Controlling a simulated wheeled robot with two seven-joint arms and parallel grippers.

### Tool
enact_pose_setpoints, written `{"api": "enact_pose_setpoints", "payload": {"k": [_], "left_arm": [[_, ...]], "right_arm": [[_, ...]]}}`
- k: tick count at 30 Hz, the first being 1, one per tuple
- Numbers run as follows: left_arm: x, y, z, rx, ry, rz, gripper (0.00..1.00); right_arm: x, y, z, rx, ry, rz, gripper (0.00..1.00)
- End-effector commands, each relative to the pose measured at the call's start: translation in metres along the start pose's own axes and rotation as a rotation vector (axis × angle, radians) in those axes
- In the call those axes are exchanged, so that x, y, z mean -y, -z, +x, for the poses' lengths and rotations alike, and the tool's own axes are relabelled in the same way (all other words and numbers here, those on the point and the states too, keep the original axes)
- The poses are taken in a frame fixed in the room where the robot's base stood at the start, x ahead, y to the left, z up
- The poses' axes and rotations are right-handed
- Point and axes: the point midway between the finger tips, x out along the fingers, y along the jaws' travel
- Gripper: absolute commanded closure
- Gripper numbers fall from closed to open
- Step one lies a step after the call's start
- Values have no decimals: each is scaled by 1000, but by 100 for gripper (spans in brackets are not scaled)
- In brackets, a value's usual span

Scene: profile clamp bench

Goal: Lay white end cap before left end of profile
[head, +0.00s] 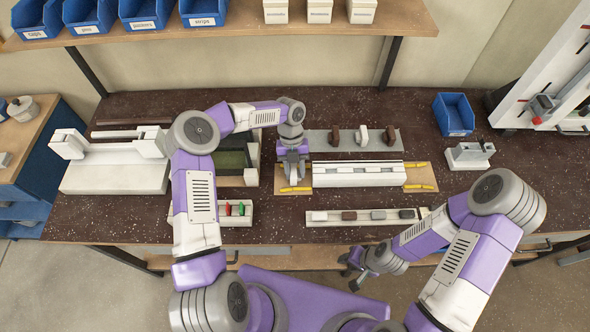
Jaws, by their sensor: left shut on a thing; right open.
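The white profile (358,174) lies lengthwise near the middle of the bench. A tan pad (306,191) with yellow marks lies at its left end, and a similar pad (420,177) lies at its right end. My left gripper (293,178) points down over the left pad, just left of the profile's left end. My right gripper (355,268) is open and empty, low in front of the bench's front edge.
A pale tray (335,217) with small dark and light pieces lies in front of the profile. A grey plate (320,139) with several upright clamps stands behind it. A small rack (237,222) with red and green pieces is at front left. A blue bin (454,114) stands back right.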

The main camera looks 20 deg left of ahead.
Motion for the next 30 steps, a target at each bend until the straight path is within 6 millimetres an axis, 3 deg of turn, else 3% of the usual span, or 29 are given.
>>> {"api": "enact_pose_setpoints", "payload": {"k": [27,28,30], "left_arm": [[0,-2,4,0,0,1,91],[0,-2,4,0,1,1,61],[0,-2,4,0,0,1,50]], "right_arm": [[-2,0,6,0,0,0,57],[-2,0,6,0,0,0,57],[-2,0,6,0,0,0,57]]}}
